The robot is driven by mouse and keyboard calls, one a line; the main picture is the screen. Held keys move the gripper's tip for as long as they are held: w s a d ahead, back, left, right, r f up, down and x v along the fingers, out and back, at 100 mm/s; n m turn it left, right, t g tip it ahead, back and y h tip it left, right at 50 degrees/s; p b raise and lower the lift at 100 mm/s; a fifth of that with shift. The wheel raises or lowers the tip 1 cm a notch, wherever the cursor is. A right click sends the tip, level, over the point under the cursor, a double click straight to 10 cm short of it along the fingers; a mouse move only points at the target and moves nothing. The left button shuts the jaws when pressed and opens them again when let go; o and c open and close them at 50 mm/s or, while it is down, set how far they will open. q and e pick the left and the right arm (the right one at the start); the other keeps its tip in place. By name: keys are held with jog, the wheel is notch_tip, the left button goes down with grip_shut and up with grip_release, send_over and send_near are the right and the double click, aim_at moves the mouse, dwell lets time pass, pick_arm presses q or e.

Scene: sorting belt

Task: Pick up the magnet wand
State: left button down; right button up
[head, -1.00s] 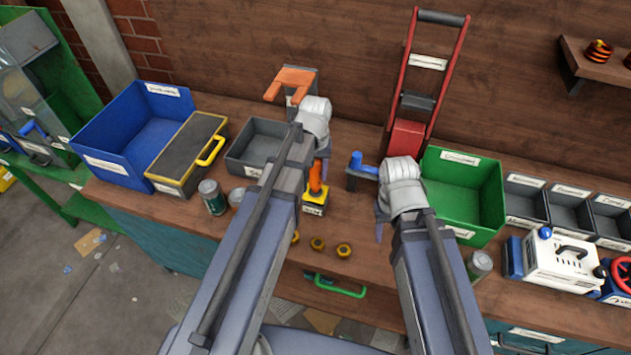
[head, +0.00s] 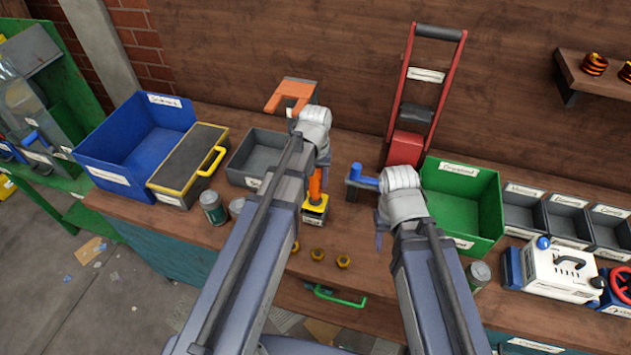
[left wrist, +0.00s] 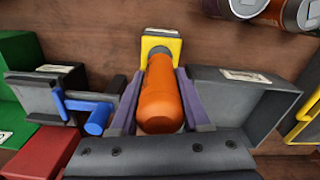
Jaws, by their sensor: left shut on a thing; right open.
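The magnet wand has an orange handle and a yellow-and-black labelled block (head: 315,211) at its lower end. It stands upright at the middle of the bench; I cannot tell whether the block is just clear of the wood. My left gripper (head: 320,166) is above it, shut on the orange handle. In the left wrist view, the handle (left wrist: 162,95) lies between the purple fingers of my left gripper (left wrist: 160,100), with the yellow block (left wrist: 161,42) beyond. My right gripper (head: 379,238) is open and empty, to the right of the wand, its fingers partly hidden by its wrist.
A grey bin (head: 246,178) stands left of the wand, and a green bin (head: 474,212) right. A grey-and-blue device (head: 363,178) is near my right gripper. Several brass nuts (head: 318,254) lie in front. Cans (head: 212,207) stand left. A red hand truck (head: 405,146) leans behind.

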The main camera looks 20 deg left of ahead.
pick_arm(q)
notch_tip(320, 180, up, 9)
jog(key=p, duration=0.8)
pick_arm(e)
notch_tip(320, 180, up, 9)
pick_arm(q)
jog(key=shift+f, duration=0.15)
pick_arm(e)
jog(key=shift+f, duration=0.15)
